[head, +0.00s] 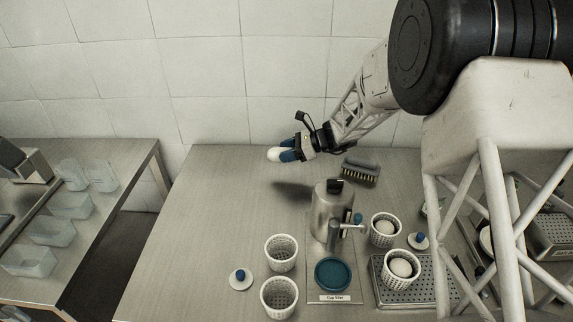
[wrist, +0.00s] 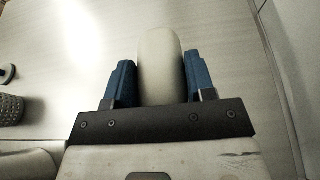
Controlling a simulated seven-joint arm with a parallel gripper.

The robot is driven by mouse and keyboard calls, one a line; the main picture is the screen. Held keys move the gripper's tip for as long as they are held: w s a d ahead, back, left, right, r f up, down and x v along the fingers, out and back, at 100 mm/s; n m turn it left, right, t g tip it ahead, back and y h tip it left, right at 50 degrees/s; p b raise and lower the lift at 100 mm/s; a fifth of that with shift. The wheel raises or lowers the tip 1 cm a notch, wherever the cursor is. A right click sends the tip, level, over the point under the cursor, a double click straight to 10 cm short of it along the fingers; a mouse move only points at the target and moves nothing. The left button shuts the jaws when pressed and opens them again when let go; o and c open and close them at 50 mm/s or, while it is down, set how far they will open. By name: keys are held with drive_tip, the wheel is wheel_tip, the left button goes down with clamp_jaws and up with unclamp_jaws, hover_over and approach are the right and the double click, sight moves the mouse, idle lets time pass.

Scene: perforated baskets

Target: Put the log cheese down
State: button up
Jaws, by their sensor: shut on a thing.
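The log cheese (head: 274,155) is a white, rounded cylinder held at the end of my gripper (head: 288,152). In the wrist view the log cheese (wrist: 160,62) sits between the two blue fingers of my gripper (wrist: 160,84), with its rounded end pointing away from the palm. My gripper is shut on it. In the head view the gripper is over the back part of the table (head: 190,235), near the wall. A dark shadow lies on the table below, and the cheese appears to be above the surface, though its exact height cannot be told.
A brush (head: 360,170) lies right of the gripper. A metal machine (head: 330,212) stands in front. Two empty perforated baskets (head: 281,253) (head: 279,298) stand nearer. Two filled baskets (head: 385,230) (head: 401,270) are at right, one on a perforated tray (head: 440,290). The table's left side is clear.

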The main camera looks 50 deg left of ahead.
sight(287, 173)
drive_tip(key=shift+f, duration=0.65)
drive_tip(key=shift+f, duration=1.85)
drive_tip(key=shift+f, duration=0.15)
drive_tip(key=o, duration=1)
drive_tip(key=shift+r, duration=0.2)
drive_tip(key=v, duration=1.2)
